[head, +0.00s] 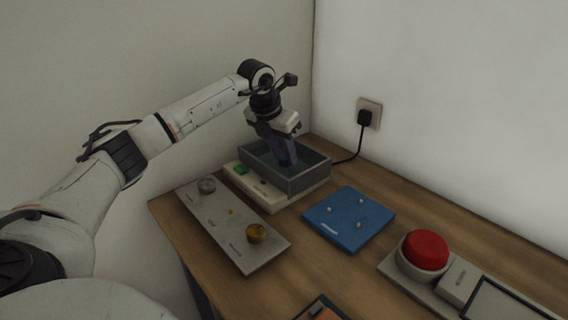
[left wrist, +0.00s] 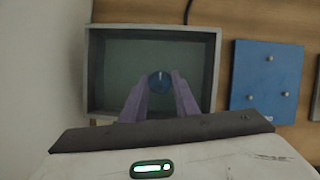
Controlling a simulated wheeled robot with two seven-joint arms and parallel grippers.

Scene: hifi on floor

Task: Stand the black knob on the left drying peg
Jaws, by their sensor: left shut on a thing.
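The black knob (left wrist: 159,82), round with a pale pointer line, sits between my left gripper's fingertips in the left wrist view. My left gripper (left wrist: 160,84) is shut on it, pointing down into a grey open tank (head: 319,178); in the head view the gripper (head: 287,161) reaches inside the tank walls and hides the knob. The blue drying board (head: 345,232) lies right of the tank, with three bare pale pegs. The leftmost peg (head: 331,208) in the head view is empty. The board also shows in the left wrist view (left wrist: 262,90). My right gripper is out of view.
A grey panel (head: 226,233) in front of the tank carries a silver knob (head: 207,185), a brass knob (head: 256,233) and a small bare shaft (head: 230,211). A green button (head: 240,169) is on the tank's base. A red button (head: 426,249) stands at right.

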